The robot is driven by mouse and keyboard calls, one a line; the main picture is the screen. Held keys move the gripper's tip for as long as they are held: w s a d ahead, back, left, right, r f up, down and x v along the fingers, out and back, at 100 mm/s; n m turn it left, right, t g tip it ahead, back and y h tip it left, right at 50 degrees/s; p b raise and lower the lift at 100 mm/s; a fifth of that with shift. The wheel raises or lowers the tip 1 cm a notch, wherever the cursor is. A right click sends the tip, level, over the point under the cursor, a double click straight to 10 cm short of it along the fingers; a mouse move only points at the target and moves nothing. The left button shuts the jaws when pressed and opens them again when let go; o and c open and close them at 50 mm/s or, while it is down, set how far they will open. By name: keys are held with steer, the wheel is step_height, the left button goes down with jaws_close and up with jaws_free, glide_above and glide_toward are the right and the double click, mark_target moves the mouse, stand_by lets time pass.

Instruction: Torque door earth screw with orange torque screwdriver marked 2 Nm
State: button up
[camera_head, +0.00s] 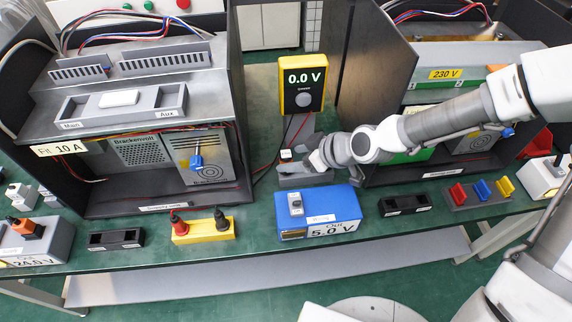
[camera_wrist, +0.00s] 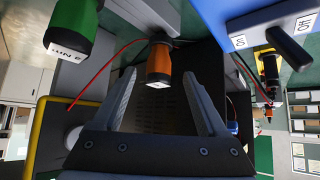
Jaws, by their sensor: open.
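In the wrist view my gripper (camera_wrist: 158,76) is open, and the orange screwdriver handle (camera_wrist: 158,62) shows between its fingertips. A small pale label is on the handle's end, too small to read. I cannot tell whether the fingers touch it. A green screwdriver handle (camera_wrist: 72,28) with an upside-down label is to its left. In the head view my gripper (camera_head: 315,162) is low over a grey block (camera_head: 290,181) at the middle of the bench, and the orange handle is hidden there. A dark door panel (camera_head: 362,60) stands at the right cabinet; I cannot make out its earth screw.
A yellow meter (camera_head: 303,84) reading 0.0 V stands behind my gripper. A blue 5.0 V supply (camera_head: 335,222) is in front, also close by in the wrist view (camera_wrist: 225,20). Open cabinets (camera_head: 240,100) stand on both sides. A yellow terminal block (camera_head: 204,234) is at front left.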

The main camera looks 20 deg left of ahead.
steer(key=shift+x, duration=1.1)
steer(key=shift+d+b+x, duration=0.2)
steer(key=shift+b+x, duration=0.75)
steer(key=shift+x, duration=1.7)
steer(key=shift+f, duration=0.2)
jaws_close()
